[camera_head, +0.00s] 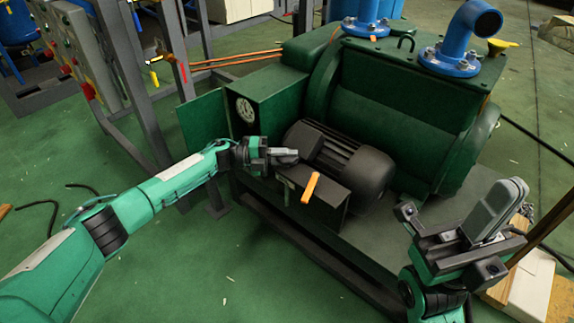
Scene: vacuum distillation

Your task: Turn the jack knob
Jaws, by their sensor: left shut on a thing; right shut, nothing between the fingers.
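My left gripper (286,157) reaches in from the left to the near side of the green machine (405,115), beside the black finned motor (345,160). It is shut on a small part there. The fingers hide most of that part, and I cannot make out for certain whether it is the jack knob. An orange handle (310,187) sticks up just right of and below the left gripper, apart from it. My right gripper (497,208) is at the lower right, pointing up. It is shut and empty, clear of the machine.
A green open panel (203,122) stands left of the machine. Blue pipes (463,40) rise from its top. A grey frame (150,90) with a control panel is at the upper left. The floor at lower centre is clear.

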